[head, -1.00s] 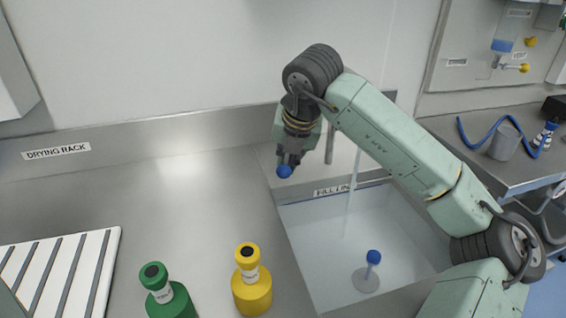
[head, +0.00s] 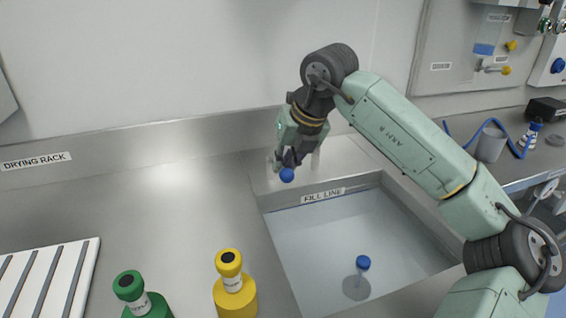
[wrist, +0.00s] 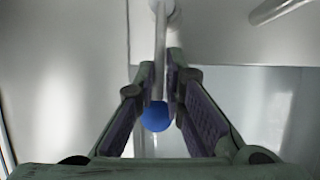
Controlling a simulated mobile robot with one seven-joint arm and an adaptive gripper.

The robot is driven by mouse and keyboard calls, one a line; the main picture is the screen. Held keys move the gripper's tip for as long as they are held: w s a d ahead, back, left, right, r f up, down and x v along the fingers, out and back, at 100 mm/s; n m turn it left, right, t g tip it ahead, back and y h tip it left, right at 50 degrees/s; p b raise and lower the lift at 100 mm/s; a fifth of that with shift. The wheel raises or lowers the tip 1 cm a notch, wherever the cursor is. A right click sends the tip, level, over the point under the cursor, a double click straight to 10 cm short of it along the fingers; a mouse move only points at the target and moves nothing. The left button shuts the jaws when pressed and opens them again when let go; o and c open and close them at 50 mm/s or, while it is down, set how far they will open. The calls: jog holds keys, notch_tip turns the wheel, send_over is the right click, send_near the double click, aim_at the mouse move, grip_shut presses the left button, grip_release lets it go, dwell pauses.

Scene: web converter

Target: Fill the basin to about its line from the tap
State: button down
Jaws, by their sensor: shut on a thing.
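The basin (head: 405,215) is a steel sink set in the counter, holding clear bluish water (head: 345,240). The water surface is close to the line below the FILL LINE label (head: 323,196) on the back wall; the exact level is hard to judge. My gripper (head: 287,168) is at the basin's back left, shut on the blue knob (head: 287,175) of the tap lever. The wrist view shows the knob (wrist: 155,117) between my fingers. My arm hides most of the tap in the head view; no falling water shows there. A blue-topped stopper (head: 363,262) stands in the basin.
A yellow bottle (head: 235,290) and a green bottle (head: 140,298) stand on the counter left of the basin. A white slatted drying rack (head: 50,280) lies at far left. A grey cup (head: 491,143) and blue hose are on the right bench. The counter's middle is clear.

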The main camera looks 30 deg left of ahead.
jog(key=shift+w+d, duration=0.1)
jog(key=shift+d, duration=0.1)
jog(key=c, duration=1.8)
grip_release()
jog(key=shift+d, duration=0.1)
jog(key=shift+o, duration=0.5)
jog(key=v, duration=1.2)
